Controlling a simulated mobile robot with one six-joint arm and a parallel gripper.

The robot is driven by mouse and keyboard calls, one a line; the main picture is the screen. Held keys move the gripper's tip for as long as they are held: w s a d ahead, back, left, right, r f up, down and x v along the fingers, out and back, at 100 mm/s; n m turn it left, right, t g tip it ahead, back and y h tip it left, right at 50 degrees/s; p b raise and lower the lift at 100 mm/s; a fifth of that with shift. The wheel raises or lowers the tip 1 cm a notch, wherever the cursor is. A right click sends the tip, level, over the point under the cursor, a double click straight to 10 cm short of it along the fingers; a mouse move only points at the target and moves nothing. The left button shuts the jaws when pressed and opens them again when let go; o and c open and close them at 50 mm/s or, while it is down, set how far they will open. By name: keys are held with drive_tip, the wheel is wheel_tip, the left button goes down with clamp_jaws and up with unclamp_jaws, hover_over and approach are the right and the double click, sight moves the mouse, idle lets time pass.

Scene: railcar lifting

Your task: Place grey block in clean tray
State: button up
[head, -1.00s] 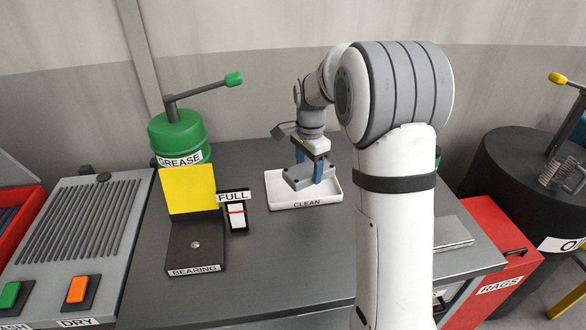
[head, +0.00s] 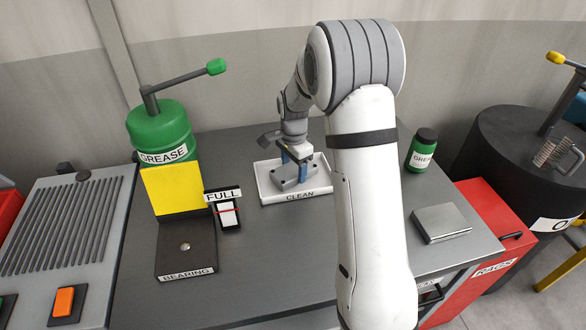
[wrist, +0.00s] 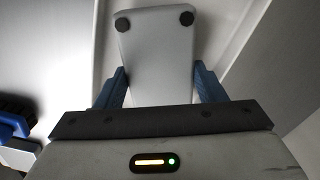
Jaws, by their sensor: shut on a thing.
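The grey block (head: 287,186) is in the white tray labelled CLEAN (head: 304,198), within its rim, in the head view. Whether it touches the tray floor I cannot tell. My gripper (head: 294,171) points down over the tray, its blue fingers on either side of the block. In the wrist view the grey block (wrist: 155,50) shows two dark round spots at its far end, and my gripper (wrist: 158,88) is shut on it. The white tray wall (wrist: 245,50) shows beside it.
A green grease pump (head: 160,132), a yellow-backed BEARING stand (head: 185,250) and a FULL gauge (head: 226,212) stand left of the tray. A green jar (head: 421,150) and a flat grey plate (head: 441,223) lie to the right. The bench front is clear.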

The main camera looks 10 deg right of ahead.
sight(294, 169)
drive_tip(key=shift+f, duration=0.55)
drive_tip(key=shift+f, duration=0.2)
drive_tip(key=o, duration=1.2)
wheel_tip(294, 169, up, 12)
drive_tip(key=s+r+n+t, duration=0.1)
drive_tip(key=s+r+n, duration=0.5)
drive_tip(key=s, duration=0.7)
drive_tip(key=s+n, duration=0.2)
drive_tip(key=s, duration=0.3)
drive_tip(key=s+f+n+t, duration=0.1)
drive_tip(key=s+n, duration=0.2)
drive_tip(key=s, duration=0.2)
drive_tip(key=s+n+t, duration=0.1)
drive_tip(key=s+n, duration=0.1)
drive_tip(key=s, duration=0.3)
drive_tip(key=shift+s+a+f+b, duration=0.15)
drive_tip(key=shift+s+f+b, duration=0.2)
drive_tip(key=shift+b, duration=0.05)
